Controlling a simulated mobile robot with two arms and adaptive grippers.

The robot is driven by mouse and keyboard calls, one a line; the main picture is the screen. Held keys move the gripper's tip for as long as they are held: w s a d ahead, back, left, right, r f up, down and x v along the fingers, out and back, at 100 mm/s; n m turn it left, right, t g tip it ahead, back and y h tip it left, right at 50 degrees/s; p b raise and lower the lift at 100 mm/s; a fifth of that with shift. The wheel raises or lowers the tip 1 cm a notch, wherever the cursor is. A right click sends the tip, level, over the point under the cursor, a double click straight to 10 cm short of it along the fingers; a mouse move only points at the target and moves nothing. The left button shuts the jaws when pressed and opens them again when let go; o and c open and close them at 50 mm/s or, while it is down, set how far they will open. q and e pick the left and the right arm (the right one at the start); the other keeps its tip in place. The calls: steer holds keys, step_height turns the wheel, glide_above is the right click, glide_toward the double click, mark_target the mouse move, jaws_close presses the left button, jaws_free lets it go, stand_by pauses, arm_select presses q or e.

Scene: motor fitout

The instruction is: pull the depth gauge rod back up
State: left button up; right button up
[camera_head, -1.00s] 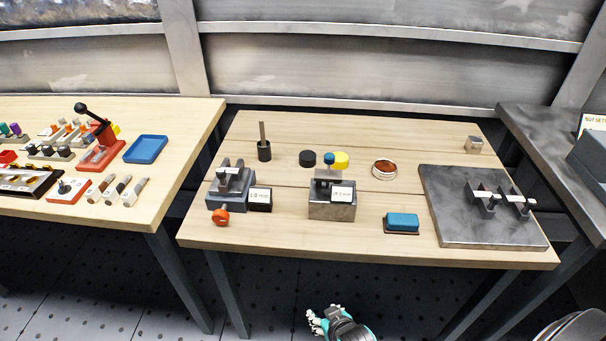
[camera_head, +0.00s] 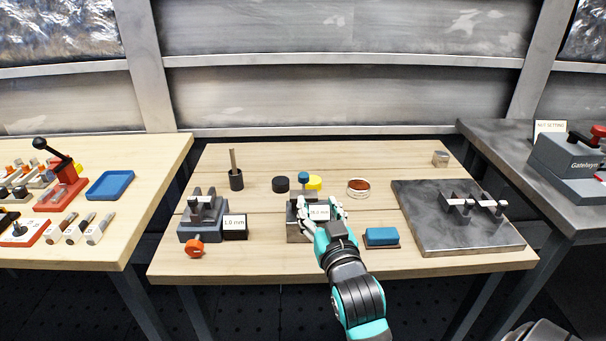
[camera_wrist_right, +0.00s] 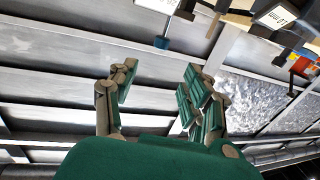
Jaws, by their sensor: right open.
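The depth gauge stands at the middle of the wooden table, a grey metal block (camera_head: 294,209) with a white readout (camera_head: 318,212) and a blue knob (camera_head: 304,178) on top. The knob also shows in the right wrist view (camera_wrist_right: 162,43), beyond the fingers. My right gripper (camera_head: 321,207) is at the gauge's front right side and hides part of the block. In the right wrist view its fingers (camera_wrist_right: 158,82) are spread and nothing is between them; the knob is apart from them. My left gripper is out of view.
A grey fixture (camera_head: 202,217) with a 1.0 mm display (camera_head: 235,223) stands left. A yellow cap (camera_head: 314,183) and black cap (camera_head: 281,184) lie behind the gauge. A blue block (camera_head: 382,236) and steel plate (camera_head: 430,242) are right.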

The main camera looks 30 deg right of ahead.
mark_target(305, 178)
steer(key=x, duration=1.3)
steer(key=shift+p, duration=0.35)
steer(key=c, duration=1)
steer(key=shift+f, duration=0.1)
jaws_close()
steer(key=shift+w+f, duration=0.1)
